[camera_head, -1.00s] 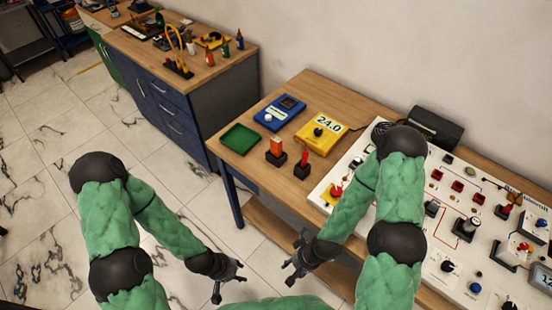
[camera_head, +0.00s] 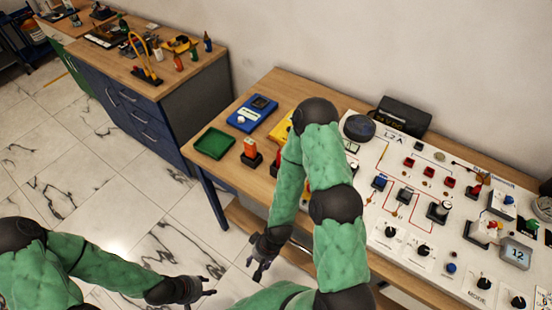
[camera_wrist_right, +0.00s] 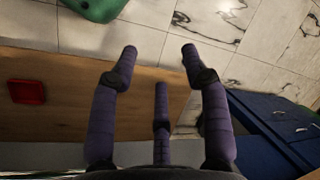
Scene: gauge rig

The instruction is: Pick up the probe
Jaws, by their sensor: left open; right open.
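An orange-red piece (camera_head: 249,147) stands upright in a black holder on the wooden bench. Beside it is a second black holder (camera_head: 274,166); my right arm hides what stands in it. I cannot tell which piece is the probe. My right gripper (camera_head: 261,268) is open and empty, low in front of the bench and apart from the holders. Its spread fingers show in the right wrist view (camera_wrist_right: 160,65) with nothing between them. My left gripper (camera_head: 208,285) is open and empty, low over the floor at the left of my right one.
A green tray (camera_head: 214,144), a blue meter (camera_head: 252,113) and a partly hidden yellow meter (camera_head: 281,130) lie on the bench. A white panel (camera_head: 398,230) with knobs and sockets fills its right part. A blue cabinet (camera_head: 140,120) stands at left, with open floor before it.

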